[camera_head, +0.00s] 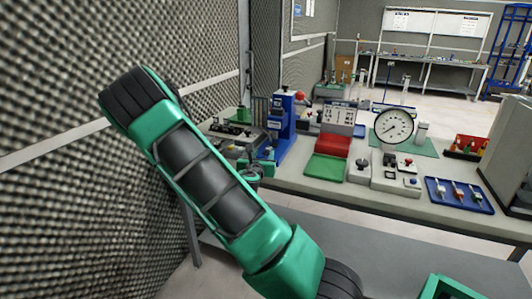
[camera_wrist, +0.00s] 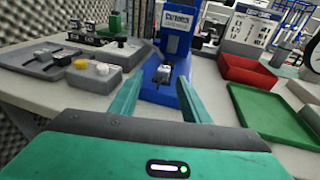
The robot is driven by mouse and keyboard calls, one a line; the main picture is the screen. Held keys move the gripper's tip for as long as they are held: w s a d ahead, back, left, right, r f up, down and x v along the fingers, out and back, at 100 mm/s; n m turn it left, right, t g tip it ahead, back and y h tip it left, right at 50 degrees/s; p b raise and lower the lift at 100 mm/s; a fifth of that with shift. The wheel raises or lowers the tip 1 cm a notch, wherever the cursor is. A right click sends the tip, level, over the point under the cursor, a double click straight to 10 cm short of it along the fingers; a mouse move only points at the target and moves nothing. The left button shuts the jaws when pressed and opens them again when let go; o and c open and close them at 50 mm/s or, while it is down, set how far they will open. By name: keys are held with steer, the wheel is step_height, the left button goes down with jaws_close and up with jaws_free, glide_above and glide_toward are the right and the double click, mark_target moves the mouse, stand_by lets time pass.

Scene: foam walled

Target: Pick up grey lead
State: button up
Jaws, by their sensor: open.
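My gripper (camera_wrist: 160,84) is open in the wrist view, its two green fingers spread apart with nothing held between them. Beyond and between the fingertips, a small grey-and-black piece (camera_wrist: 164,73) sits on the base of a blue upright press-like stand (camera_wrist: 176,35). It may be the grey lead, but it is too small to tell. The blue stand also shows in the head view (camera_head: 284,125), on the bench left of the trays. No clear grey lead shows there.
On the bench (camera_head: 300,183), a grey box with knobs (camera_wrist: 93,75) stands left of my gripper. A green tray (camera_wrist: 270,115) and red bin (camera_wrist: 247,71) lie to the right. A dial gauge (camera_head: 393,126) and blue tray (camera_head: 458,195) are farther right. A foam wall (camera_head: 60,190) bounds the left.

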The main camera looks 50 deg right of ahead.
mark_target(269, 148)
steer(key=x, duration=0.5)
steer(key=shift+s+d+r, duration=0.2)
steer(key=shift+s+d, duration=0.1)
steer(key=shift+d, duration=0.15)
steer(key=shift+w+d+f, duration=0.1)
steer(key=shift+w+d, duration=0.2)
steer(key=shift+d, duration=0.05)
jaws_close()
